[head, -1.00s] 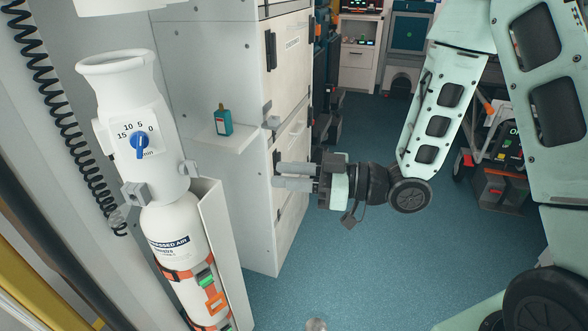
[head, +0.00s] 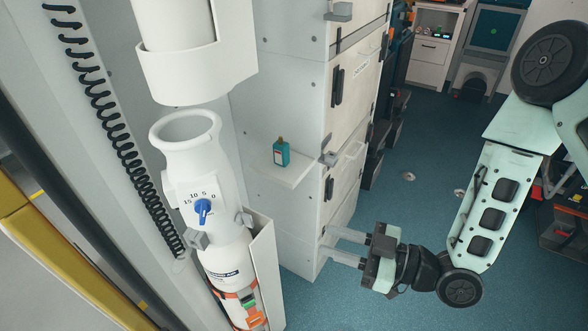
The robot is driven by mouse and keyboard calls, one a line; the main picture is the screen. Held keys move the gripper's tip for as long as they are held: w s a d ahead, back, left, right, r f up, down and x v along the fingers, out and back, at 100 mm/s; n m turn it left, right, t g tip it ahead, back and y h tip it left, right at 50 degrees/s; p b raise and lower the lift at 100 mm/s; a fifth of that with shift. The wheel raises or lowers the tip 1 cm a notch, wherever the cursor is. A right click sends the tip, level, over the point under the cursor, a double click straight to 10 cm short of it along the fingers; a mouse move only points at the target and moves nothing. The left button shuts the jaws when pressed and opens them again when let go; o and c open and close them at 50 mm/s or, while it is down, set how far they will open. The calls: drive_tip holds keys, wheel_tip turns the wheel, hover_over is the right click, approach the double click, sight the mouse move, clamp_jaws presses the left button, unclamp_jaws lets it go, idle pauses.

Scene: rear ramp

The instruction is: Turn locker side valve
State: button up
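The valve is a blue knob (head: 203,210) on the white collar of a compressed air cylinder (head: 226,265), with a dial marked 15, 10, 5 and 0. The knob's narrow end points down. The cylinder stands upright in a white bracket, strapped in orange, beside the locker (head: 290,95). My gripper (head: 330,246) is to the right of the cylinder and lower than the knob, near the locker's lower front corner. Its two grey fingers point left and are apart, with nothing between them. It is well clear of the knob.
A small shelf (head: 285,170) on the locker side holds a teal bottle (head: 281,152). A white holder (head: 190,75) hangs above the cylinder. A coiled black cable (head: 105,130) runs down the left wall. The blue floor (head: 415,180) is open right of the locker.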

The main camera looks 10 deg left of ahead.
drive_tip(key=p, duration=0.4)
approach(251, 218)
drive_tip(key=x, duration=0.9)
drive_tip(key=shift+w+a+f, duration=0.1)
drive_tip(key=shift+a+f, duration=0.05)
drive_tip(key=shift+a, duration=0.05)
drive_tip(key=c, duration=0.6)
